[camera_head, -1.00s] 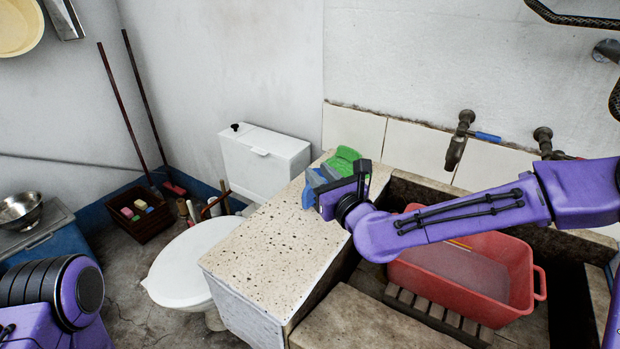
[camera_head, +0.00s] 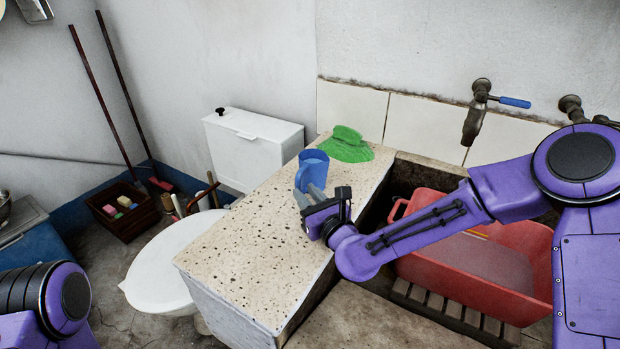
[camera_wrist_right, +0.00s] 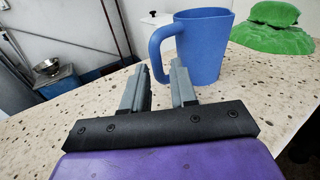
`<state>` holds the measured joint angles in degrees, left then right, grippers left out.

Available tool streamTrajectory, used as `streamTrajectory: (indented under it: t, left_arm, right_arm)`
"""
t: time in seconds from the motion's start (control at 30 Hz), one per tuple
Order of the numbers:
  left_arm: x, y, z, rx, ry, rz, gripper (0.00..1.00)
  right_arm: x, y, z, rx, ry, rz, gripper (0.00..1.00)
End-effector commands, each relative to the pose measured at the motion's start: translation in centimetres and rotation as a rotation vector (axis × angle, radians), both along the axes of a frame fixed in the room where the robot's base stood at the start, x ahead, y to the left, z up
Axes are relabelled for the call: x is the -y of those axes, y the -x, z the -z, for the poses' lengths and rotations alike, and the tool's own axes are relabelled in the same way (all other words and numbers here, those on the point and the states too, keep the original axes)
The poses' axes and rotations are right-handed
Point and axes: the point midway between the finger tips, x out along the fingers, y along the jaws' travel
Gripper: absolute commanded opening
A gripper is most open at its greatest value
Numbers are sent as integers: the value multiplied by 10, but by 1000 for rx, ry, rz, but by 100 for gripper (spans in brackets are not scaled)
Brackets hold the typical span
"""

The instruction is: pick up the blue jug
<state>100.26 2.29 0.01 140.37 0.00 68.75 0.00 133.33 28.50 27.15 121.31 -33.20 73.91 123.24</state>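The blue jug (camera_head: 312,168) stands upright on the speckled stone counter, near its back. In the right wrist view the jug (camera_wrist_right: 205,45) is just beyond my fingers, with its handle toward the left. My right gripper (camera_head: 308,192) is low over the counter, on the near side of the jug. It also shows in the right wrist view (camera_wrist_right: 160,78), its two grey fingers apart with nothing clamped between them. The lower end of the handle appears in line with the gap; I cannot tell whether it is between the fingertips. My left gripper is out of view.
A green cloth-like item (camera_head: 348,147) lies behind the jug. The stone counter (camera_head: 255,250) is clear in front. A red basin (camera_head: 480,262) sits in the trough at right, below a tap (camera_head: 478,112). A white toilet (camera_head: 170,265) stands left of the counter.

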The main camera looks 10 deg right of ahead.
Motion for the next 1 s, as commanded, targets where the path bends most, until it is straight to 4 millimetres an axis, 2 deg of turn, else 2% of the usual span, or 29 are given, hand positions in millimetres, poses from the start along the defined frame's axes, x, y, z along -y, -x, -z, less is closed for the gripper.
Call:
streamTrajectory:
  t: [0.3, 0.37, 0.6, 0.63, 0.7, 1.0]
  left_arm:
    - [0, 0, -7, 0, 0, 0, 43]
    - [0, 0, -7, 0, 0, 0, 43]
    - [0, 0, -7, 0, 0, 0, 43]
    - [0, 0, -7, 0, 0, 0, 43]
    - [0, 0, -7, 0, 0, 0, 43]
    - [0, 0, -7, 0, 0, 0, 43]
  right_arm:
    - [-15, -50, 0, -1, 3, -4, 27]
    - [-17, -56, 0, -1, 1, -4, 27]
    - [-18, -59, 0, -2, 0, -4, 27]
    - [-18, -59, 0, -2, 0, -4, 21]
    - [-18, -59, 0, -2, 0, -4, 0]
    - [-18, -59, -1, 0, 0, -4, 0]
